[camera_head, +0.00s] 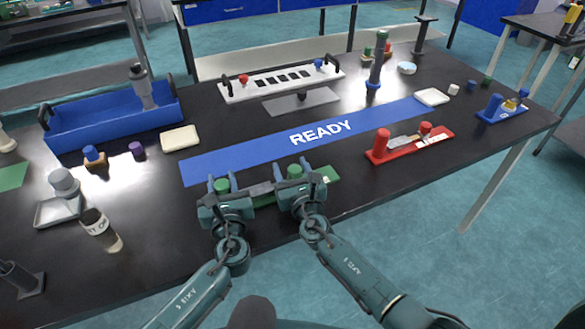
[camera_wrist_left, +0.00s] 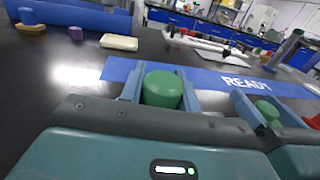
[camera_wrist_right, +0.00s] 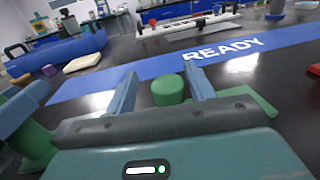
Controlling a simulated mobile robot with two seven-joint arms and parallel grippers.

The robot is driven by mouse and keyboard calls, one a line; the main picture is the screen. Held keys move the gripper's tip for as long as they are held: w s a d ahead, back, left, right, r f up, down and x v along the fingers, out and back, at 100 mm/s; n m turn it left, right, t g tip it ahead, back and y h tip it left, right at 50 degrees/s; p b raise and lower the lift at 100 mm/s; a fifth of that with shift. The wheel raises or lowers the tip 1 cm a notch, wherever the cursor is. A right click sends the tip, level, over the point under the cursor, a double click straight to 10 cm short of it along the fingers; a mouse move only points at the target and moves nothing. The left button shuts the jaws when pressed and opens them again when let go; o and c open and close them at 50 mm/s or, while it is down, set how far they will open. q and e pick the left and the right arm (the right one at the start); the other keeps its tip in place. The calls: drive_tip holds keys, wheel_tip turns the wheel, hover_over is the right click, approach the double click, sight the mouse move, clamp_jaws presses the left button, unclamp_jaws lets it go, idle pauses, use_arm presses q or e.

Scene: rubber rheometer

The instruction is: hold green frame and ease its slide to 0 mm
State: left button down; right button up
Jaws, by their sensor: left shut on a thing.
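The green frame (camera_head: 331,174) lies on the black table near its front edge, mostly hidden under my grippers. It has an upright green post at each end. My left gripper (camera_head: 222,184) is shut on the left green post (camera_wrist_left: 162,89), its fingers close against both sides. My right gripper (camera_head: 294,169) is open around the right green post (camera_wrist_right: 167,90), with gaps between its fingers and the post in the right wrist view. A grey bar, seemingly the slide (camera_head: 261,189), shows between the grippers. Its scale reading cannot be made out.
A blue READY strip (camera_head: 250,148) lies just behind the frame. A red frame (camera_head: 437,139) and a small blue frame (camera_head: 492,108) lie to the right. A blue bin (camera_head: 100,125) is at back left.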

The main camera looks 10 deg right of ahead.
use_arm(q)
drive_tip(key=shift+a, duration=0.1)
use_arm(e)
drive_tip(key=s, duration=0.4)
drive_tip(key=s+d, duration=0.1)
drive_tip(key=s, duration=0.3)
drive_tip(key=s+d, duration=0.1)
drive_tip(key=s, duration=0.2)
drive_tip(key=shift+s, duration=0.4)
use_arm(q)
drive_tip(key=c, duration=0.9)
unclamp_jaws()
drive_tip(key=shift+c, duration=0.2)
drive_tip(key=shift+s, duration=0.1)
